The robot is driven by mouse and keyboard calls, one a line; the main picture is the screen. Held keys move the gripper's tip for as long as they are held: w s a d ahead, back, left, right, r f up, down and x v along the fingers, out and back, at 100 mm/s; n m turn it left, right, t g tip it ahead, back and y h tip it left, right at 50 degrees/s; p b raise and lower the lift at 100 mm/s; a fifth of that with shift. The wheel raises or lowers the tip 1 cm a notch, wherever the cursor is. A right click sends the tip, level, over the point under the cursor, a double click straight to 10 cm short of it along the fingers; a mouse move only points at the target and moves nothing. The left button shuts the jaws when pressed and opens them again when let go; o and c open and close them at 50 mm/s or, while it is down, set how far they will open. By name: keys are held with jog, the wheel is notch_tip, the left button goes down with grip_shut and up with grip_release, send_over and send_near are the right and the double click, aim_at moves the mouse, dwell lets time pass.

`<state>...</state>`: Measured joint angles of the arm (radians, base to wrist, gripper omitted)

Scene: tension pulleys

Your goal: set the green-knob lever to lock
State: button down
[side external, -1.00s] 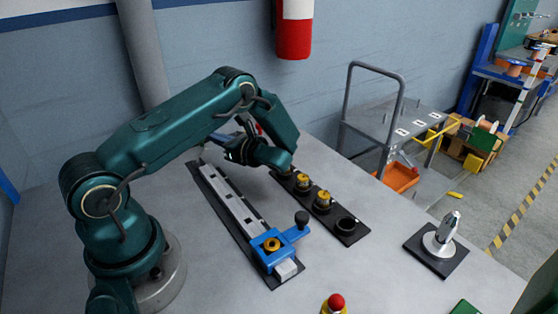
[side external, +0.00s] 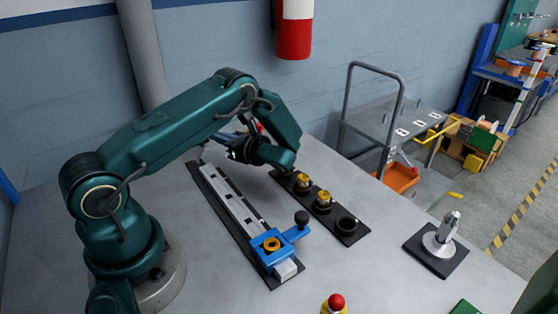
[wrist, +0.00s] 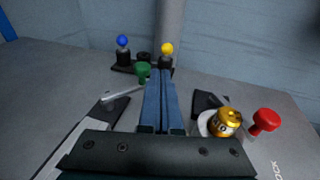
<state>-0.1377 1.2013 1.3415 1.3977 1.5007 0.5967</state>
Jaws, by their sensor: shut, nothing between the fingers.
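The green knob (wrist: 143,71) shows in the wrist view, just left of my fingertips. A pale grey bar (wrist: 122,93) lies beside and below it; I cannot tell whether they join. My gripper (wrist: 163,78) is shut and empty, its blue fingers reaching toward the knob. Whether they touch it cannot be told. In the side view my gripper (side external: 222,137) points left toward the wall, partly behind my wrist, and I cannot make out the green knob there. The lettering "OCK" (wrist: 278,170) shows in part at the lower right of the wrist view.
Blue (wrist: 122,41) and yellow (wrist: 167,49) knobs stand behind the green one. A red knob (wrist: 265,121) and a gold pulley (wrist: 228,123) are right of my fingers. A long rail (side external: 228,200) with a blue clamp (side external: 287,238) and a pulley strip (side external: 345,228) lie in front.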

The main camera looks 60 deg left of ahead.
jog(key=w+d, duration=0.2)
jog(key=d, duration=0.1)
jog(key=w+d+r, duration=0.1)
jog(key=w+d, duration=0.2)
jog(key=w+d+r, duration=0.1)
jog(key=w+d, duration=0.2)
jog(key=shift+w+d, duration=0.2)
jog(key=shift+d, duration=0.1)
dwell(0.4)
